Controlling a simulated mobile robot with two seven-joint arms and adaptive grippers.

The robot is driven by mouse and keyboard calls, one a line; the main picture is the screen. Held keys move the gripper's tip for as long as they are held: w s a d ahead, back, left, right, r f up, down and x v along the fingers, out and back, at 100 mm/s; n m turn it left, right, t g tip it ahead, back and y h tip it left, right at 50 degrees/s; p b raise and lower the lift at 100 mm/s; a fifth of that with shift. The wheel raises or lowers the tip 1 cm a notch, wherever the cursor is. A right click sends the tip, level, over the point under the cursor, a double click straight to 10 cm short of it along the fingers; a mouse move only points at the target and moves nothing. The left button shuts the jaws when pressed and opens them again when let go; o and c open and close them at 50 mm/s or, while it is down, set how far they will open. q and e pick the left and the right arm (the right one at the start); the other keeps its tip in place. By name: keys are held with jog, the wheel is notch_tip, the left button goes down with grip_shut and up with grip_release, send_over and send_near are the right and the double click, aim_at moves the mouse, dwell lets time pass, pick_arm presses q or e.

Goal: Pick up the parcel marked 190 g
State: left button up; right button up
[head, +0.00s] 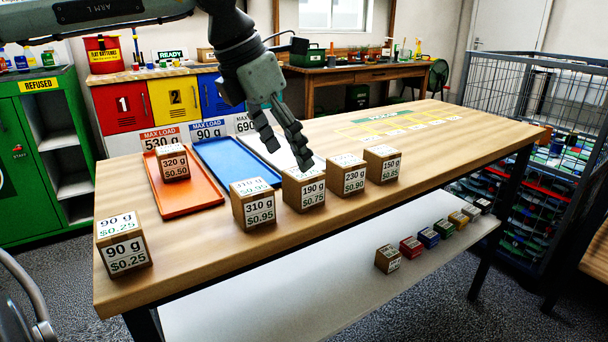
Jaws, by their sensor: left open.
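The parcel marked 190 g (304,194), a small brown box with white labels also reading $0.75, sits on the wooden table near its front edge, between the 310 g parcel (253,207) and the 230 g parcel (345,178). My left gripper (286,158) comes down from the upper left and is open and empty. Its fingers point down, and in the picture one fingertip overlaps the top back edge of the 190 g parcel. I cannot tell whether it touches. My right gripper is out of view.
The 90 g parcel (123,245) stands at the front left, the 150 g parcel (382,165) at the right of the row. Small boxes line the lower shelf (330,300).

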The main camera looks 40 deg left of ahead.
aim_at(300, 172)
pick_arm(q)
jog(key=shift+w+a, duration=0.15)
jog(key=shift+w+f, duration=0.1)
jog(key=shift+f, duration=0.3)
jog(key=x, duration=0.6)
jog(key=shift+w+d+f, duration=0.25)
jog(key=shift+w+d, duration=0.05)
jog(key=shift+c, duration=0.3)
jog(key=c, duration=1.3)
